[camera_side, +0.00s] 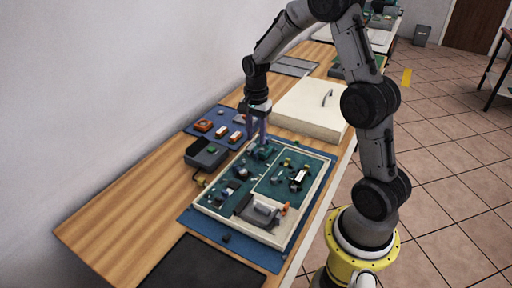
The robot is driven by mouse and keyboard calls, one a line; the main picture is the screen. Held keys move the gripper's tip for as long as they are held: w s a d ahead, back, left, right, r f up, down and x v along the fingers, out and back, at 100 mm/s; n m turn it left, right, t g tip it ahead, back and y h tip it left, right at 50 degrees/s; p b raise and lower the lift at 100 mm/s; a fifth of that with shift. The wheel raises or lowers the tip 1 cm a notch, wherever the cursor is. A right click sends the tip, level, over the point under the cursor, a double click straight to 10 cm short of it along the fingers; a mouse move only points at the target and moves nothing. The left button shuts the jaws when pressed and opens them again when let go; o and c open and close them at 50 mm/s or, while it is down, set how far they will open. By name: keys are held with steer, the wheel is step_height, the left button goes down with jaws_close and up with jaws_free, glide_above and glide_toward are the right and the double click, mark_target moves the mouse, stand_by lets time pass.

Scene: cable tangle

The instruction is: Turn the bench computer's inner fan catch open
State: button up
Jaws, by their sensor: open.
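The bench computer (297,229) is a shallow cream tray with green boards in it, lying on a blue mat on the bench. Several small dark and pale parts sit on its boards. My gripper (258,140) points down at the far left corner of the computer, its fingers open. A teal part (262,152) is just below the fingertips; I cannot tell whether they touch it. The inner fan catch is too small to make out for certain.
A dark grey box with a green button (206,153) stands left of the computer. A blue mat (196,133) holds several small orange parts. A cream case lid (311,108) lies behind. A black mat (200,268) is in front. Bare wood (130,215) is free at left.

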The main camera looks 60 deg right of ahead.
mark_target(256, 152)
steer(key=shift+f, duration=2.6)
jaws_close()
